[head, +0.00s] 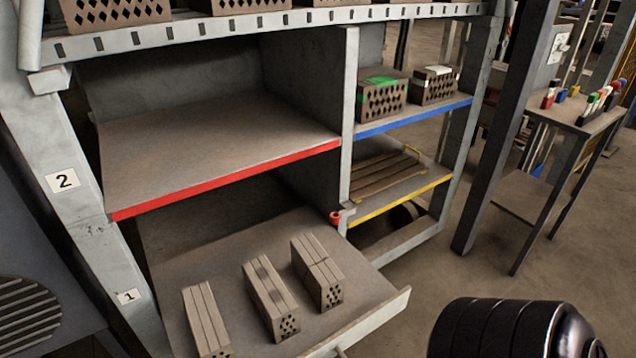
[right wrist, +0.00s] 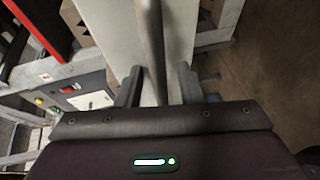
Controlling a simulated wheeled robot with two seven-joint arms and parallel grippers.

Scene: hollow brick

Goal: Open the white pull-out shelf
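The pull-out shelf (head: 375,285) sits low in the rack in the head view, sticking out past the rack's front with its pale front lip facing me. Several hollow bricks (head: 270,295) stand on it. A small part of its handle (head: 341,352) shows at the bottom edge. In the right wrist view the grey handle bar (right wrist: 153,50) runs in front of the pale shelf front (right wrist: 116,35). My right gripper (right wrist: 160,80) is open, with the bar between its fingers and gaps visible on both sides. My left gripper is not in view.
Above is an empty shelf with a red edge (head: 230,180). To the right are shelves with a blue edge (head: 415,118), holding bricks, and a yellow edge (head: 400,202). A dark post (head: 505,130) and a small table (head: 575,115) stand farther right. Floor between is open.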

